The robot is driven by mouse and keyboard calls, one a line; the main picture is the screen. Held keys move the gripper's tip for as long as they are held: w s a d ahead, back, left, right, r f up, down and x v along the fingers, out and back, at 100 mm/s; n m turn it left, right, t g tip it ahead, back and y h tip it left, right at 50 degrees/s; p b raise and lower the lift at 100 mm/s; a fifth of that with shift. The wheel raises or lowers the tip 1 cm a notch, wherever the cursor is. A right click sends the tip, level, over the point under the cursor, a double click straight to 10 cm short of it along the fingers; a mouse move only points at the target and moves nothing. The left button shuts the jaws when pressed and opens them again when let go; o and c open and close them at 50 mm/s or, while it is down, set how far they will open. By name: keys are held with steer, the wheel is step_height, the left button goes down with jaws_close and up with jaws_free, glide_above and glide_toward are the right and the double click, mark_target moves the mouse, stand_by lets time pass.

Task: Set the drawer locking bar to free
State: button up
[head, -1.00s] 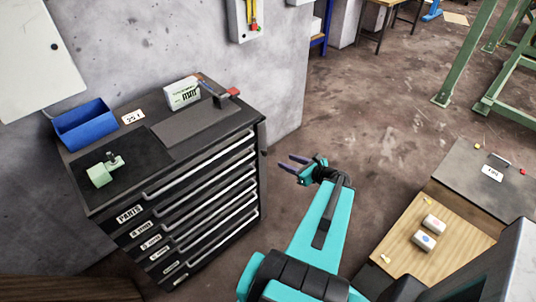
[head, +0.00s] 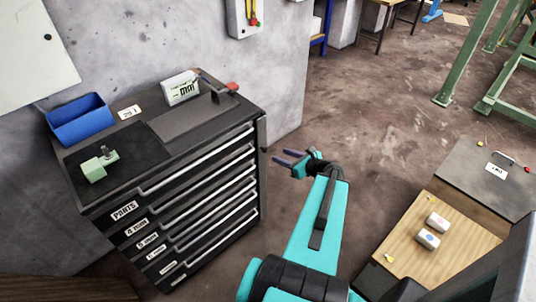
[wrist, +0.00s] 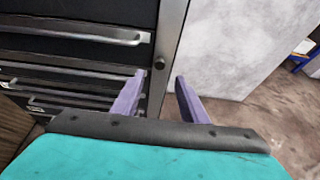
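The black drawer cabinet (head: 190,190) stands at left with its drawers closed. The locking bar (head: 262,165) is an upright strip along the cabinet's right front edge; it also shows in the wrist view (wrist: 167,40). A small dark round knob (wrist: 160,63) sits on it. My gripper (head: 279,155) is just right of and in front of the bar, apart from it in the head view. In the wrist view my gripper (wrist: 159,77) has its two purple fingers spread, with nothing held. The knob lies in line with the gap between them. I cannot tell whether they touch the bar.
A blue bin (head: 80,120), a green part (head: 100,165), a white box (head: 181,88) and a red-ended tool (head: 230,88) lie on the cabinet top. A grey wall (head: 285,70) is behind. A wooden-topped bench (head: 460,240) stands at right. Floor between is clear.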

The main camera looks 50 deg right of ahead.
mark_target(266, 150)
steer(key=shift+x, duration=5.15)
jaws_close()
